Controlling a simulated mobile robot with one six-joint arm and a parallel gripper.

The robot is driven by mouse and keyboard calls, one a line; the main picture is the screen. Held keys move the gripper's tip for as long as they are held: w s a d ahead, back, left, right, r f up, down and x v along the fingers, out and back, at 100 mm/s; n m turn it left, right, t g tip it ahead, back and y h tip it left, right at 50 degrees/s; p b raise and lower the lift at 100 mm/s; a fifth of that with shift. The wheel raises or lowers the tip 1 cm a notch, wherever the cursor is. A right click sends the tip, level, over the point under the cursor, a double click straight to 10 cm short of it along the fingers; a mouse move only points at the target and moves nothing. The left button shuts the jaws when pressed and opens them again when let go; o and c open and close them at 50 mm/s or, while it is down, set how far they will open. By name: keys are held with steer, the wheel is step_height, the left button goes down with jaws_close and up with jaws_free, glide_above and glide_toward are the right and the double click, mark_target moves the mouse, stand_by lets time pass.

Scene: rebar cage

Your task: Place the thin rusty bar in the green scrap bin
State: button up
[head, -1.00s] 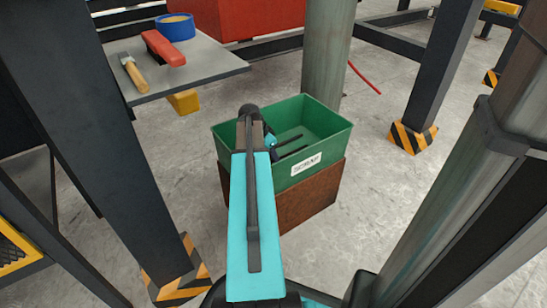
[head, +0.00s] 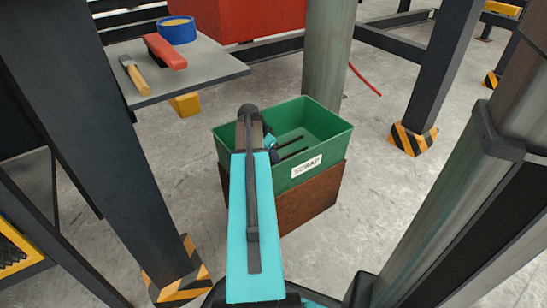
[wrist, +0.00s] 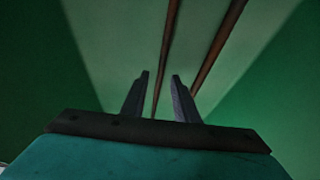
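The green scrap bin (head: 325,146) stands on a brown block at the middle, labelled SCRAP. My gripper (head: 303,143) is inside the bin's opening, with its two dark fingers apart. In the wrist view my gripper (wrist: 161,82) is open above the pale green bin floor (wrist: 120,40). A thin rusty bar (wrist: 168,40) runs lengthwise through the gap between the fingertips, touching neither finger visibly. A second, thicker-looking rusty bar (wrist: 222,36) lies to its right. Both seem to lie in the bin. The head view does not show either bar clearly.
A grey column (head: 327,55) stands close behind the bin. Dark posts (head: 440,70) stand left and right. Floor right of the bin is clear.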

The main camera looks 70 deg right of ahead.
steer(key=p+v, duration=0.4)
steer(key=v, duration=0.7)
stand_by(0.6)
